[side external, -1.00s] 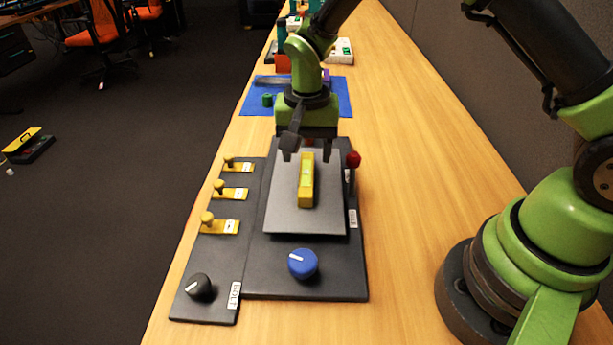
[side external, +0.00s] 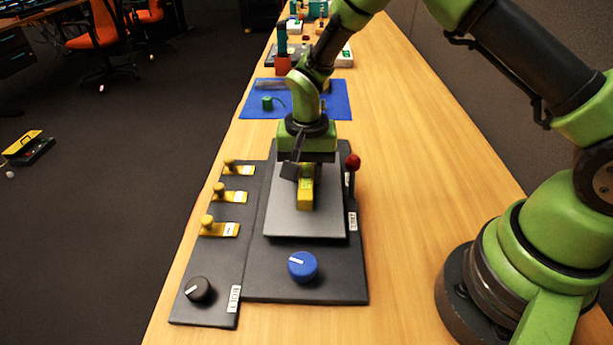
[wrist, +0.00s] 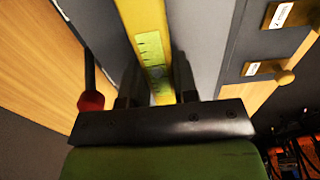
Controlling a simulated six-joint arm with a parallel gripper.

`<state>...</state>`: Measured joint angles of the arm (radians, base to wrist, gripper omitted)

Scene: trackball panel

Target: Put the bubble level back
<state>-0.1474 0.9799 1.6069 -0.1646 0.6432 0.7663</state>
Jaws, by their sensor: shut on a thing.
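The yellow bubble level (side external: 305,197) lies lengthwise on the grey plate (side external: 280,226) of the dark panel. In the wrist view my gripper (wrist: 158,88) has one finger on each side of the level. The far end of the level is hidden by the gripper in the side view. I cannot tell whether the level touches the plate.
A red-knobbed lever (side external: 353,162) stands close to the right of the gripper. A blue knob (side external: 302,266), a black knob (side external: 198,289) and yellow latches (side external: 219,229) sit on the panels. A blue mat (side external: 330,98) lies behind. The table's right side is clear.

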